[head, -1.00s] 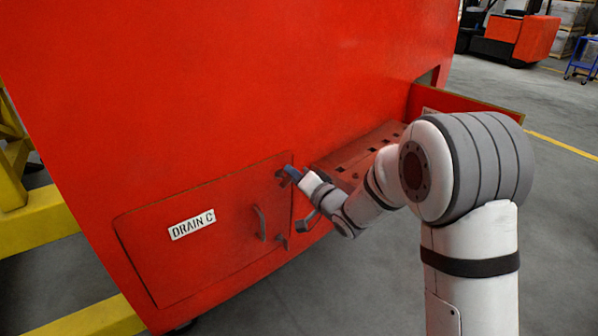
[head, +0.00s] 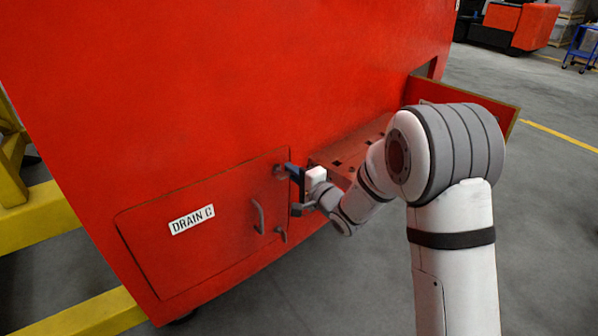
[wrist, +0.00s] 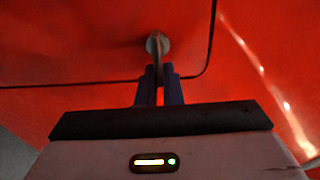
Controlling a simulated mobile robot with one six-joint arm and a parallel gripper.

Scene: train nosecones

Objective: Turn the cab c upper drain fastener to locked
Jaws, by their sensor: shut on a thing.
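The red drain C hatch (head: 200,255) is flush in the lower red nosecone side, with a white "DRAIN C" label (head: 192,219). The upper drain fastener (head: 280,169) sits by its upper right corner. In the wrist view the fastener (wrist: 157,43) is a round metal piece with a narrow tab pointing down to the fingers. My gripper (head: 289,170) reaches it from the right, its blue fingers (wrist: 160,77) shut on the tab. The fingers hide the tab's lower end. The lower fastener (head: 281,235) sits below, apart from my gripper.
A curved grey handle (head: 258,216) stands out from the hatch, left of my gripper. A red perforated step (head: 350,152) and an open red panel (head: 470,100) lie to the right. Yellow stand beams (head: 45,218) are at left. Grey floor is clear at lower middle.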

